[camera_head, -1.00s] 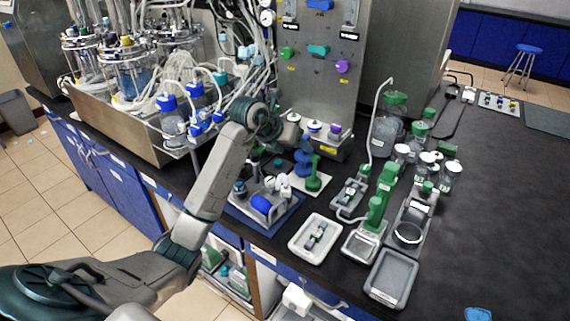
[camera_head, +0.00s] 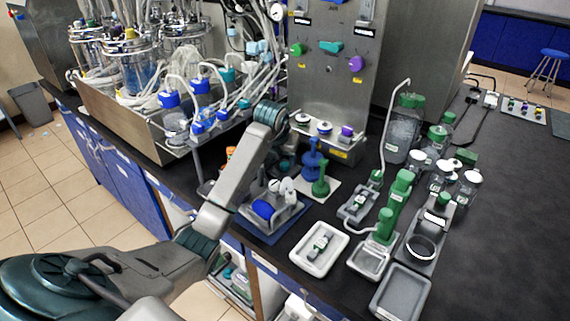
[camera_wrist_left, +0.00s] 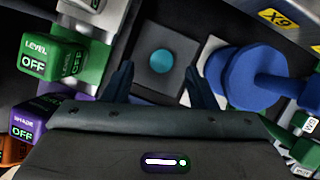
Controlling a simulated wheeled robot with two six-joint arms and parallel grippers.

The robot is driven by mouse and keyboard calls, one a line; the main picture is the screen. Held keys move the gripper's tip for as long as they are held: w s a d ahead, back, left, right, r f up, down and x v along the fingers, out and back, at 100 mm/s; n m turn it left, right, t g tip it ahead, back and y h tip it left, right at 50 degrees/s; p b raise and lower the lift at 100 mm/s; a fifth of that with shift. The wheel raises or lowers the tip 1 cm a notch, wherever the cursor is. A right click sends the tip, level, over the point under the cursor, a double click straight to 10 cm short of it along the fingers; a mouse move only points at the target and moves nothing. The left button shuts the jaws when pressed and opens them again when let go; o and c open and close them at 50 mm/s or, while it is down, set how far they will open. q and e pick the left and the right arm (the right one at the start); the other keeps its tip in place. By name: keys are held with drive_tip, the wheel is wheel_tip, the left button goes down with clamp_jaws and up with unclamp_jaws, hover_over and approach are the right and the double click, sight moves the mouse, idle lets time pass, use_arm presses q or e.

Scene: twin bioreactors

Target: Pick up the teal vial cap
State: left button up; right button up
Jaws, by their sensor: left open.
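The teal vial cap (camera_wrist_left: 161,61) shows in the left wrist view as a small round teal disc on a grey square holder (camera_wrist_left: 158,84). My left gripper (camera_wrist_left: 159,70) is open and empty. Its two dark fingers stand to the left and right of the cap in that view, with the cap apparently below, between and just beyond the fingertips. I cannot tell the exact height gap. In the head view my left arm reaches over the bench left of the blue pump-like piece (camera_head: 312,158), and it hides the cap and most of the gripper. My right gripper is not in view.
In the left wrist view the blue piece (camera_wrist_left: 245,78) stands close right of the fingers. A green switch box (camera_wrist_left: 52,58) and a purple one (camera_wrist_left: 25,118) are on the left. In the head view, white trays (camera_head: 319,249) and glass bottles stand to the right.

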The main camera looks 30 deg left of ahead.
sight(285, 164)
use_arm(q)
drive_tip(key=shift+x, duration=1.5)
drive_tip(key=shift+d, duration=0.1)
drive_tip(key=c, duration=1)
